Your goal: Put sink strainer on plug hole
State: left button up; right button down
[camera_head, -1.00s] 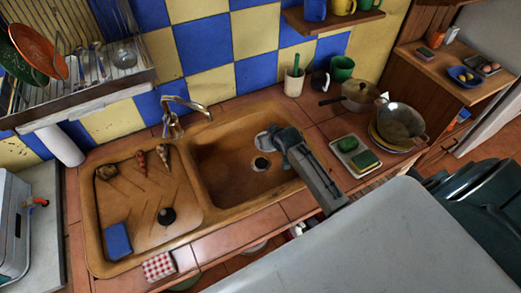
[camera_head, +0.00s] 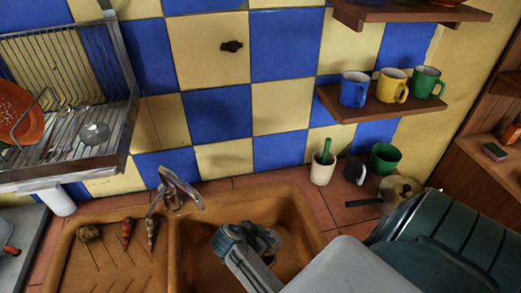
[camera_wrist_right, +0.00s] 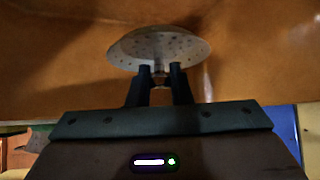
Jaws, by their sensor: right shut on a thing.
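The sink strainer (camera_wrist_right: 158,45) is a pale perforated disc in the right wrist view. My right gripper (camera_wrist_right: 160,75) is shut on the small knob of the strainer, with the disc beyond the fingertips. In the head view my right gripper (camera_head: 248,238) reaches into the brown sink basin (camera_head: 200,262). The strainer shows there only in part beside the fingers. The plug hole is mostly hidden behind the gripper and strainer, so I cannot tell whether the strainer touches it. My left gripper is not in view.
The tap (camera_head: 176,190) stands behind the basin. A white pot (camera_head: 323,168), a green mug (camera_head: 384,158) and a saucepan (camera_head: 398,190) stand right of it. A dish rack (camera_head: 70,90) hangs at left, and a mug shelf (camera_head: 385,106) is on the wall.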

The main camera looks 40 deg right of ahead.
jog(key=shift+s+a+f, duration=0.1)
jog(key=shift+a+f, duration=0.05)
jog(key=shift+f, duration=0.1)
jog(key=p, duration=0.2)
send_over(265, 258)
notch_tip(265, 258, down, 5)
jog(key=shift+r, duration=0.1)
notch_tip(265, 258, down, 4)
jog(key=shift+r+p, duration=0.15)
jog(key=shift+p, duration=0.15)
jog(key=shift+f, duration=0.3)
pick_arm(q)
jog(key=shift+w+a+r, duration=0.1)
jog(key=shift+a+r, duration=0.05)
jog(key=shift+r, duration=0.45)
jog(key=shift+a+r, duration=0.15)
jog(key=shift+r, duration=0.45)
pick_arm(e)
jog(key=shift+f, duration=0.15)
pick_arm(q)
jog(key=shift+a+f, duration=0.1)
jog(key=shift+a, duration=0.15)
pick_arm(e)
jog(key=c, duration=1.3)
grip_release()
